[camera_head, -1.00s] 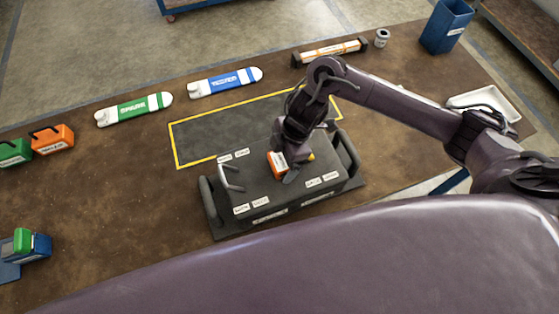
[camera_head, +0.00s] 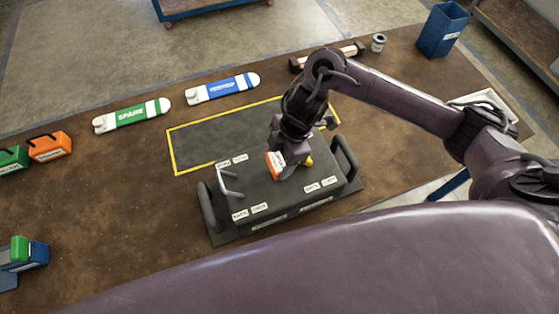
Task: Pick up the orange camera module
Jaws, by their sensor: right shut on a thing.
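The orange camera module (camera_head: 274,165), a small block with a white label, shows at the tip of my right gripper (camera_head: 285,171) over the dark case on the table. My right gripper points down and is shut on the module; its wrist and fingers hide much of it. I cannot tell whether the module still touches the case top. My left gripper is not in view.
The dark case (camera_head: 252,188) has handles at both ends. A yellow-outlined mat (camera_head: 215,136) lies behind it. Green SPARE (camera_head: 132,115) and blue (camera_head: 222,88) packs, an orange box (camera_head: 50,146), a blue bin (camera_head: 445,28) and a white tray (camera_head: 485,100) stand around. The table's left middle is clear.

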